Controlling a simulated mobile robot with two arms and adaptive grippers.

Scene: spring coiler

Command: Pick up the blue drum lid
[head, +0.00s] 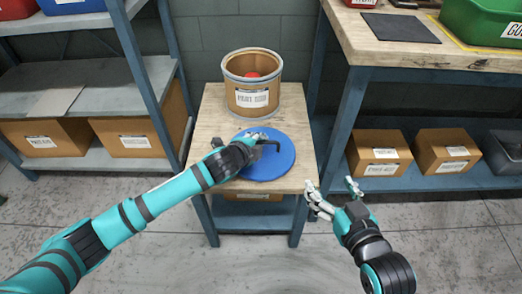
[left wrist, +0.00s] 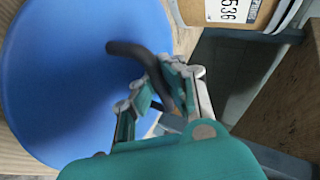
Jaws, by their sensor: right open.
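The blue drum lid (head: 275,163) lies on the small wooden table in front of the drum. It fills the left of the left wrist view (left wrist: 60,80). A dark bent handle (left wrist: 125,48) rises from it. My left gripper (head: 258,146) is over the lid at this handle. In the left wrist view its fingers (left wrist: 164,82) are on both sides of the handle and look closed on it. The lid looks flat on the table. My right gripper (head: 335,196) is open and empty, in front of the table's right corner.
An open fibre drum (head: 252,97) with something red inside stands behind the lid on the wooden table (head: 212,120). A blue-framed shelf (head: 150,85) with boxes stands left. A workbench (head: 365,55) with boxes below stands right. The floor in front is clear.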

